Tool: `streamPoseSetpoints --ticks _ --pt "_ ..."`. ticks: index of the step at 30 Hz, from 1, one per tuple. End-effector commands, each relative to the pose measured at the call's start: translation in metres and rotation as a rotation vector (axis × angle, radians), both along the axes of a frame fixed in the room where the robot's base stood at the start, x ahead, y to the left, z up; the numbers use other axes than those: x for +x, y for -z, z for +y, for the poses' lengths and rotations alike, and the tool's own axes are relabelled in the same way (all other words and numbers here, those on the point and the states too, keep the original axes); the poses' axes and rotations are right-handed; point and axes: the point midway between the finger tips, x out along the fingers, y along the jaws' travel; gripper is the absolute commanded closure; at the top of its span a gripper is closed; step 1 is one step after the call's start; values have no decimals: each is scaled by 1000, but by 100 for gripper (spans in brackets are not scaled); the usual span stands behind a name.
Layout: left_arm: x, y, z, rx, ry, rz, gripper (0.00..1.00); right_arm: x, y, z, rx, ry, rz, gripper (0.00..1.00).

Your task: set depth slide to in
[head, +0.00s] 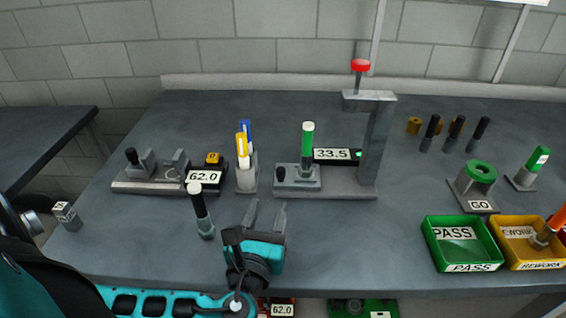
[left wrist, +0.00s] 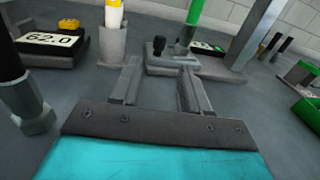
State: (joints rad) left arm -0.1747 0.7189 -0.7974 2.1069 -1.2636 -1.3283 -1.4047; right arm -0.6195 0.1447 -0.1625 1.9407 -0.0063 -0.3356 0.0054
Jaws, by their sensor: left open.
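My left gripper (head: 266,208) is open and empty over the front middle of the bench. Its two fingers (left wrist: 158,78) also show apart in the left wrist view. They point toward the gauge stand (head: 340,192), with a gap between. On the stand's left end is a grey block (head: 304,182) with a short black knob (head: 281,173), likely the depth slide; no label confirms it. The knob shows in the left wrist view (left wrist: 158,45), beyond the fingers. A green, white-topped cylinder (head: 308,145) stands upright on the block, beside a display (head: 332,155) reading 33.5. My right gripper is out of view.
A second fixture (head: 150,186) reading 62.0 is at left. PASS (head: 437,245) and REWORK (head: 505,230) bins sit at right. The bench centre-right is clear.

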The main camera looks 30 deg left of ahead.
Motion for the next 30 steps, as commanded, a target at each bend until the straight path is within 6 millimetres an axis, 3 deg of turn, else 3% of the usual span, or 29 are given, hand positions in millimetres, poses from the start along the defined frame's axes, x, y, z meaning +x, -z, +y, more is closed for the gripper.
streamPoseSetpoints --ticks 18,24,30 --pt "100 -1 42 1 -2 -2 55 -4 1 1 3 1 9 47" --pt "115 0 48 0 -1 -1 55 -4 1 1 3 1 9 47" --pt "117 0 48 -1 -1 1 55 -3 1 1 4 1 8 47"
